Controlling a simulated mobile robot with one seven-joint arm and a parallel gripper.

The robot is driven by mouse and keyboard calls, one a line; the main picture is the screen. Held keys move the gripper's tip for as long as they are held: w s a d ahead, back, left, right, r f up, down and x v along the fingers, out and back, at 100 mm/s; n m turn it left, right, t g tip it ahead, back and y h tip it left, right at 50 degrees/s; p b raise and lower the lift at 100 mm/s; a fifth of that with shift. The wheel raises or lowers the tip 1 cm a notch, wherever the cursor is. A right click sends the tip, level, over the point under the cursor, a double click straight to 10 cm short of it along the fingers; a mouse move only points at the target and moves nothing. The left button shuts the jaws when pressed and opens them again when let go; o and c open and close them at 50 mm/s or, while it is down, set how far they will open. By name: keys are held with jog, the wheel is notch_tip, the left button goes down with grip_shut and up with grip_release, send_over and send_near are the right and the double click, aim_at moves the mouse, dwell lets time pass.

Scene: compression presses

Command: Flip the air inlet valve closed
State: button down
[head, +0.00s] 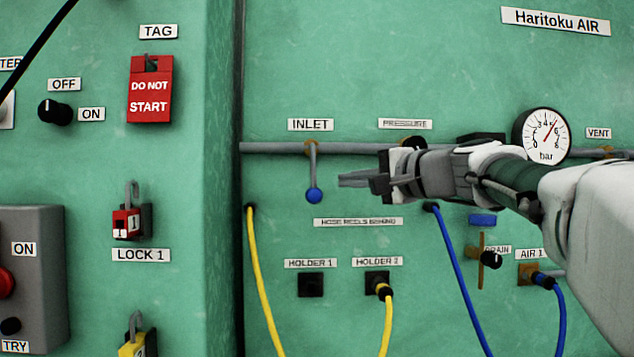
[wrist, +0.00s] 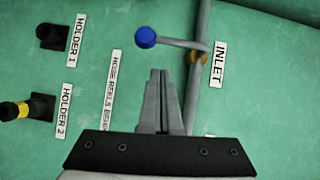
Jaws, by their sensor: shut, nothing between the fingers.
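The air inlet valve lever (head: 313,180) hangs straight down from the grey pipe under the INLET label (head: 311,125). Its blue ball knob (head: 313,195) is at the lower end. My gripper (head: 342,181) is shut and empty, just right of the knob and apart from it in the head view. In the wrist view my gripper (wrist: 160,72) points toward the lever, and the blue knob (wrist: 145,37) and lever arm (wrist: 183,43) lie just beyond the fingertips. The lever joins the pipe at a brass fitting (wrist: 197,53). I cannot tell the exact depth gap.
The grey pipe (head: 275,148) runs across the green panel. A pressure gauge (head: 541,135) sits above my arm. A yellow hose (head: 262,285) and a blue hose (head: 461,285) hang below. HOLDER 1 (head: 311,285) is below the lever. The panel around the knob is clear.

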jog(key=v, duration=1)
jog(key=shift+f+p, duration=0.15)
jog(key=shift+p, duration=0.15)
jog(key=s+a+f+n+g+h, duration=0.1)
jog(key=s+f+n+g+h, duration=0.25)
jog(key=s+f, duration=0.65)
jog(key=s+f+n+g+h, duration=0.25)
jog(key=s+f+n, duration=0.2)
jog(key=f, duration=1.05)
jog(key=s+a+f+n+g+h, duration=0.1)
jog(key=s+f+n+g+h, duration=0.25)
jog(key=s+f, duration=0.7)
jog(key=w+r+m+p, duration=0.1)
jog(key=w+r+p, duration=0.2)
jog(key=r+p, duration=1.3)
jog(key=shift+d+t+p, duration=0.25)
jog(key=shift+t+p, duration=0.1)
jog(key=shift+p, duration=0.7)
